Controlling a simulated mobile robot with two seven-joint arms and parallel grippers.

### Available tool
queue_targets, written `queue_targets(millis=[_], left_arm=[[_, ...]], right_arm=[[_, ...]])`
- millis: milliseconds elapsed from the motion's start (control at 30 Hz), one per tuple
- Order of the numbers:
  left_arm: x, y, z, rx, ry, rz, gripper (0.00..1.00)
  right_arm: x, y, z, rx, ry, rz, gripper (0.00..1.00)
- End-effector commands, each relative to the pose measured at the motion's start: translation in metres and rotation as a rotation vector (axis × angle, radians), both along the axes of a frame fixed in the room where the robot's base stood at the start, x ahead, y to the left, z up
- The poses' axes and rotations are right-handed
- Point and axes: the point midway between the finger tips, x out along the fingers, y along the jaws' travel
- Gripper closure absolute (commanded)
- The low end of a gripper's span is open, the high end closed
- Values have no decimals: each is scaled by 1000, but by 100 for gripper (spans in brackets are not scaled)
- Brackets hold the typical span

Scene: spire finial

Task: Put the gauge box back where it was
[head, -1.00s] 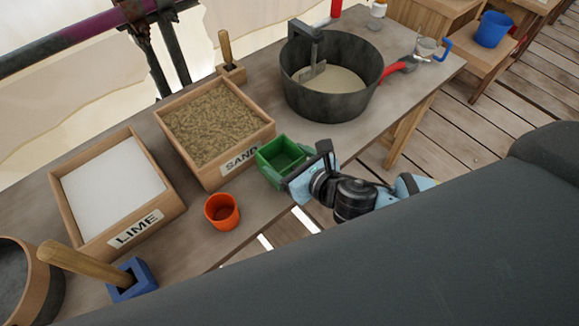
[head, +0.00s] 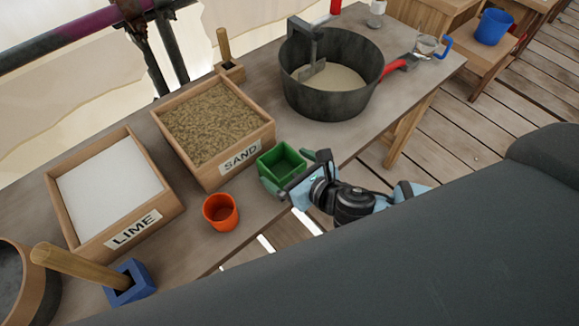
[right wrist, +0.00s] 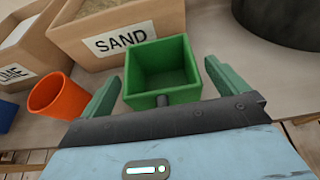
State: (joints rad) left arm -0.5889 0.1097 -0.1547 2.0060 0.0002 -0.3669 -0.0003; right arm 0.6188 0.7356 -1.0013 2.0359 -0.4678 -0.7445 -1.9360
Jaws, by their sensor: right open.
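The green gauge box (head: 281,162) is a square, open-topped, empty-looking box on the table, just right of the sand tray's front corner. It also shows in the right wrist view (right wrist: 162,70), upright, with a short dark stub on its near side. My right gripper (head: 292,178) is open at the box's near side. In the right wrist view its two green fingers (right wrist: 163,86) stand either side of the box, with a visible gap on the right. My left gripper is not in view.
An orange cup (head: 220,212) stands left of the box. Behind are the sand tray (head: 197,175) and lime tray (head: 72,224). A black pan (head: 333,101) with a red handle is to the right. The table's front edge runs close under my right gripper.

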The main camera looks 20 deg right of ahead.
Motion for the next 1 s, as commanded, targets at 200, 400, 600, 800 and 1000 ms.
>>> queue_targets(millis=[200,400,600,800,1000], left_arm=[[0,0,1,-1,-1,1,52],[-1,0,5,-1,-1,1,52],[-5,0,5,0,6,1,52],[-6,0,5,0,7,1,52],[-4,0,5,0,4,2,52]], right_arm=[[-10,-4,7,-2,0,0,1],[-43,-16,22,-2,3,0,1],[-77,-28,36,-2,2,0,1],[-98,-36,45,-1,3,0,1],[-104,-38,49,0,0,0,1]])
